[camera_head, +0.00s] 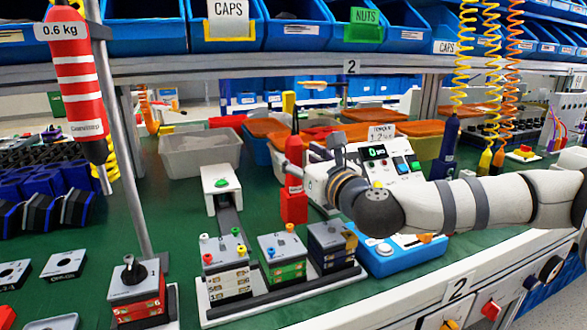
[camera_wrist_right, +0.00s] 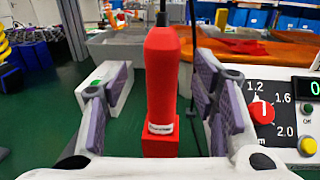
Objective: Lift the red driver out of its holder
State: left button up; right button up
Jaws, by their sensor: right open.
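The red driver (camera_head: 293,150) stands upright in its red block holder (camera_head: 293,207) on the green bench, left of my right forearm. In the right wrist view the driver (camera_wrist_right: 164,75) is a thick red body with a pale band near its bottom, above the red holder (camera_wrist_right: 160,146). My right gripper (camera_wrist_right: 162,88) is open, with one grey-purple finger pad on each side of the driver and a visible gap on both sides. In the head view this gripper (camera_head: 312,170) is at the driver, partly overlapping it. My left gripper is not in view.
A white control panel with a dial (camera_wrist_right: 262,110) is close to the right finger. A white box with a green button (camera_head: 221,184) is left of the holder. Small block stacks (camera_head: 228,262) stand in front. A red-striped hanging cylinder (camera_head: 76,85) is at left.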

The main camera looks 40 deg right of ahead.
aim_at(298, 155)
jog(key=w, duration=0.3)
jog(key=shift+w+d, duration=0.3)
jog(key=shift+d, duration=0.05)
grip_shut()
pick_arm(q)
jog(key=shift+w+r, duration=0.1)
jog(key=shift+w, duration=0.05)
pick_arm(e)
jog(key=shift+r, duration=0.1)
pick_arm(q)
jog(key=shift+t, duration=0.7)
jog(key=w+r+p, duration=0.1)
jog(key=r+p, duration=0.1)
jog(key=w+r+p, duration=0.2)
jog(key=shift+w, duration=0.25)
pick_arm(e)
notch_tip(298, 155, up, 18)
jog(key=c, duration=0.9)
grip_release()
grip_shut()
